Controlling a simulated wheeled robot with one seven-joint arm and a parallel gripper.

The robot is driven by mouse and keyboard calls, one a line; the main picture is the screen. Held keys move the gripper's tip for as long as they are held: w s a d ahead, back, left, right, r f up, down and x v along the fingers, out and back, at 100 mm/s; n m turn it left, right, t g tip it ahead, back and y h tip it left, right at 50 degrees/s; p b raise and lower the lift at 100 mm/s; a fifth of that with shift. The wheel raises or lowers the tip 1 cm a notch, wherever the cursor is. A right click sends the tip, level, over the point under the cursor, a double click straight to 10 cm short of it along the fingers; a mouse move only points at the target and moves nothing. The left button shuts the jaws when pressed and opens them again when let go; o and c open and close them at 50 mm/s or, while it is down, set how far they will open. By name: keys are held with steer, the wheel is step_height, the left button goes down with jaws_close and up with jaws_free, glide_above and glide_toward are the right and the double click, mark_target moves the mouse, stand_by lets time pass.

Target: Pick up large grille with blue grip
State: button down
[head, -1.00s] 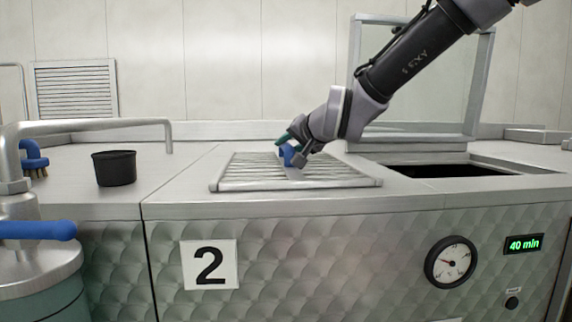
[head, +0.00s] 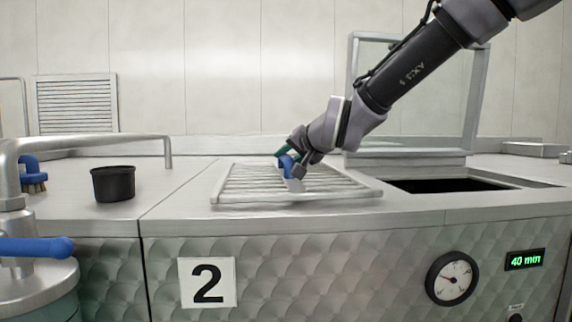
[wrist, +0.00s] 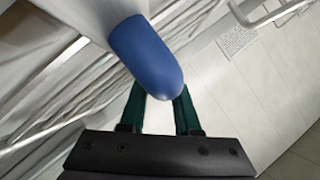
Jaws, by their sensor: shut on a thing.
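The large grille (head: 335,187), a silver frame with parallel bars, is on or just above the steel counter marked 2; I cannot tell whether it is clear of the surface. Its blue grip (head: 288,161) shows near the middle of the grille, partly hidden by my gripper. My gripper (head: 287,156) comes down from the upper right and is shut on the blue grip. In the wrist view the rounded blue grip (wrist: 146,55) covers the ends of the green fingers, with the pale bars behind it.
A dark rectangular opening (head: 440,186) lies right of the grille, with a raised framed lid (head: 481,95) behind it. A black pot (head: 114,184) and a blue-handled brush (head: 33,175) stand at left. A metal pipe (head: 90,146) reaches over the left counter.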

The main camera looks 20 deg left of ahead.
steer(key=shift+r, duration=4.5)
